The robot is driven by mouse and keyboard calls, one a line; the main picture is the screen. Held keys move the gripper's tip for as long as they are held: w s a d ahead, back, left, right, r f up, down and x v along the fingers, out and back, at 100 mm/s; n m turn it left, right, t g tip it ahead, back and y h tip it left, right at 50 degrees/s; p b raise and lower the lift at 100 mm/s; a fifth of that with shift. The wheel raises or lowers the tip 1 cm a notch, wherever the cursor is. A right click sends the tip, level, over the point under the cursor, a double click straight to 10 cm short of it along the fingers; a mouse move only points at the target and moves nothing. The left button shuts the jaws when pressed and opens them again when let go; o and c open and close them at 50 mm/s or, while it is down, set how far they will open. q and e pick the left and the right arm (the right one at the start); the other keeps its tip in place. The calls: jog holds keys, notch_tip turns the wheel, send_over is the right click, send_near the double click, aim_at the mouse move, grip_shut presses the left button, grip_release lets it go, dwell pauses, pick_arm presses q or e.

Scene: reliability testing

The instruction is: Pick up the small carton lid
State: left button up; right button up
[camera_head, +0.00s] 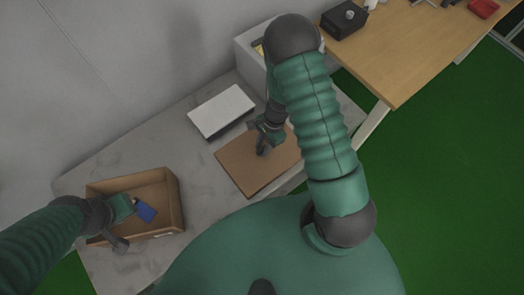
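A flat brown cardboard piece (240,173), which looks like the small carton lid, lies on the grey table near its front edge. My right gripper (262,145) reaches down over its back part, with a dark finger close to its surface. I cannot tell whether it touches the cardboard, and the arm hides part of the gripper and the board's right side. My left gripper (128,222) is at an open brown carton (172,190) on the left. A blue item (146,211) shows right beside that gripper; whether it is held is unclear.
A white flat box or lid (222,110) lies behind the cardboard. A pale bin (250,62) stands behind my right arm. A wooden table (410,55) with a black box (344,20) and a red item (483,8) is at the right. Bare grey tabletop (200,165) lies between carton and cardboard.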

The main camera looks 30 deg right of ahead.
grip_shut()
jog(key=shift+r, duration=0.1)
